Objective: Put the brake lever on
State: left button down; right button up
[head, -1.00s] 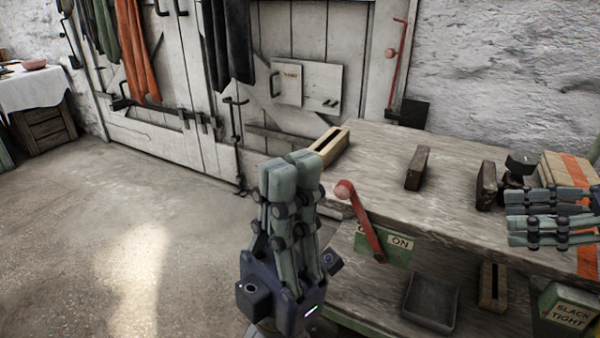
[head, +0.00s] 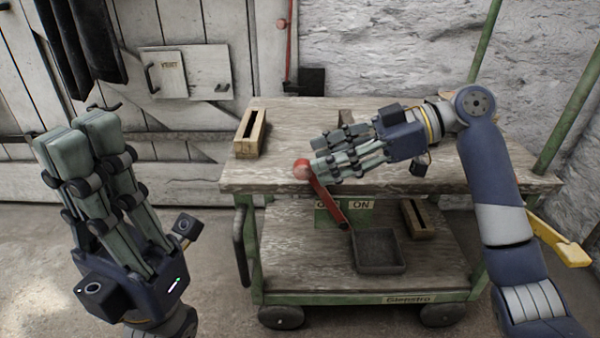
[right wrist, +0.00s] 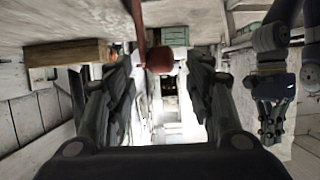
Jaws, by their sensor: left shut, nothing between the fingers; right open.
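The brake lever (head: 327,203) is a red bar with a round red knob (head: 302,169) on the trolley's near side. It leans to the left, its lower end near a green plate (head: 362,205) reading ON; the other word is partly covered by the lever. My right gripper (head: 318,154) is open beside the knob. In the right wrist view the knob (right wrist: 161,61) shows between the two fingertips, not gripped; contact cannot be told. My left gripper (head: 80,142) is shut and empty, upright at the left, away from the lever; it also shows in the right wrist view (right wrist: 270,137).
The trolley has a wooden top (head: 283,118) and a lower shelf (head: 310,260). A slotted wooden block (head: 249,135) stands on the top's left end. A dark tray (head: 378,252) and another slotted block (head: 417,219) are on the shelf. Floor left of the trolley is clear.

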aim_at(303, 166)
jog(key=b+x, duration=0.1)
jog(key=x, duration=0.4)
grip_shut()
